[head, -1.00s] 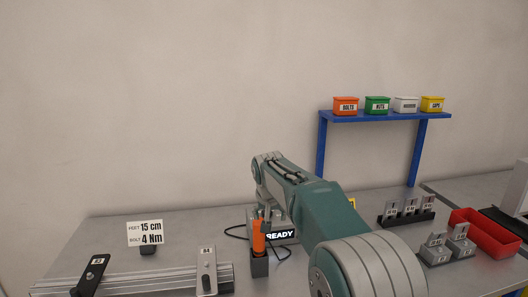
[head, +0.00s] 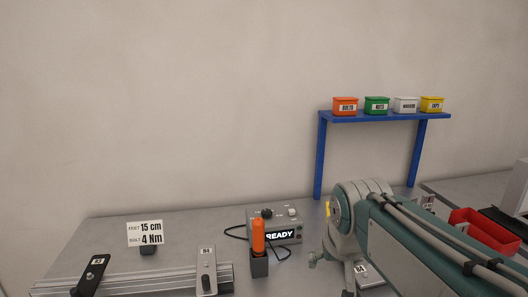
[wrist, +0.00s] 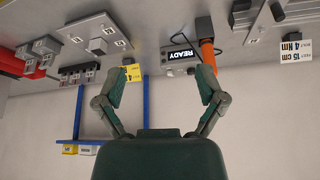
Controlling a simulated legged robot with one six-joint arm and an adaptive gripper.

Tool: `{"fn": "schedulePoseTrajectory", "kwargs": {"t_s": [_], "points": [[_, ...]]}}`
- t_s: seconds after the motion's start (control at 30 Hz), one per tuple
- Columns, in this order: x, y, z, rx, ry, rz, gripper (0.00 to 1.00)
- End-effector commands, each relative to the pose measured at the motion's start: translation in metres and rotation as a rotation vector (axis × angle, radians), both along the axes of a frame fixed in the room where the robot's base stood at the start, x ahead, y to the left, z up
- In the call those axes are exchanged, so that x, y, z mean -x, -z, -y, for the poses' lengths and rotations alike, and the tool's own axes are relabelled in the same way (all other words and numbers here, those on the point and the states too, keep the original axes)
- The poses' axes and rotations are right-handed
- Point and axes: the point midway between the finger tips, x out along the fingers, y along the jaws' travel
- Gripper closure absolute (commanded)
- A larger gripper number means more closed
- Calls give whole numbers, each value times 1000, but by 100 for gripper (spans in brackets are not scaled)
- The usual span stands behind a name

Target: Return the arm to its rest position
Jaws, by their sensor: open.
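My teal arm (head: 385,235) is at the right of the head view, folded over the bench. My gripper (wrist: 160,76) shows in the wrist view with its two fingers spread apart and nothing between them. The wrist view is upside down, with the bench at the top. An orange-handled tool (head: 258,236) stands upright in a dark holder (head: 259,265), apart from my arm. It also shows in the wrist view (wrist: 207,50), behind the right finger.
A grey box reading READY (head: 274,222) stands behind the tool. A blue shelf (head: 385,117) with several coloured bins is at the back right. A red tray (head: 484,231) lies beyond my arm. An aluminium rail (head: 150,282) and a sign (head: 145,232) are at left.

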Motion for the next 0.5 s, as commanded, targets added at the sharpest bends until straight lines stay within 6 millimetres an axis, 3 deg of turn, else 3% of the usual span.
{"fn": "schedulePoseTrajectory", "kwargs": {"t_s": [0.1, 0.3, 0.5], "points": [[45, 9, 11, 0, -2, 15, 11], [110, 38, 23, 4, -10, 33, 11], [144, 61, 28, 8, -16, 43, 11]]}}
